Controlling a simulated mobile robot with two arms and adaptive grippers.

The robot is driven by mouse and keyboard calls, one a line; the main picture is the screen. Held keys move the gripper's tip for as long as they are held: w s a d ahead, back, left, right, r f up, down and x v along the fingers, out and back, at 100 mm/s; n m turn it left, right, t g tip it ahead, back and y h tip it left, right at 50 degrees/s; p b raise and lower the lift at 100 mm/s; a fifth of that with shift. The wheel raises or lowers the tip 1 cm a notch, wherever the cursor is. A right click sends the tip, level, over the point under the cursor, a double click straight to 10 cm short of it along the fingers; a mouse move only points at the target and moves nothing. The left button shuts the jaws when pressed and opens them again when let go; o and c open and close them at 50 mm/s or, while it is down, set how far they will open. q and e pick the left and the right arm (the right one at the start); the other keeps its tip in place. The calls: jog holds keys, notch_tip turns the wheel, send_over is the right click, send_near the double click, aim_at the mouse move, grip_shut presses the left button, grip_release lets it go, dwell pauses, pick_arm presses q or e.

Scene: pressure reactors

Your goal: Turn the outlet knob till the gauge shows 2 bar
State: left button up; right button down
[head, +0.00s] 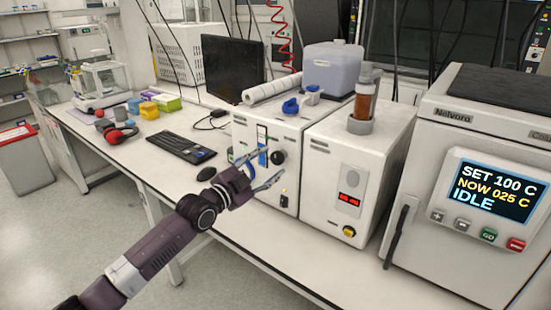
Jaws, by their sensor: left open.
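A round black knob (279,157) sits on the front of the left white box (290,125). I cannot read a label that says whether it is the outlet knob. My left gripper (274,165) is open in front of that box, its fingers pointing right toward the black knob. Whether they touch it I cannot tell. A small narrow panel (262,134) is above the gripper, too small to read. I cannot make out a gauge reading. Blue parts on the box front are partly hidden by the gripper. My right gripper is not in view.
A second white box (335,165) with a red display (349,203) stands to the right, beside a large unit (470,150) whose screen reads SET 100 C, NOW 025 C, IDLE. The bench front is clear.

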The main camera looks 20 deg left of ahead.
aim_at(275, 160)
pick_arm(q)
jog(key=shift+x, duration=1.6)
jog(key=c, duration=1.2)
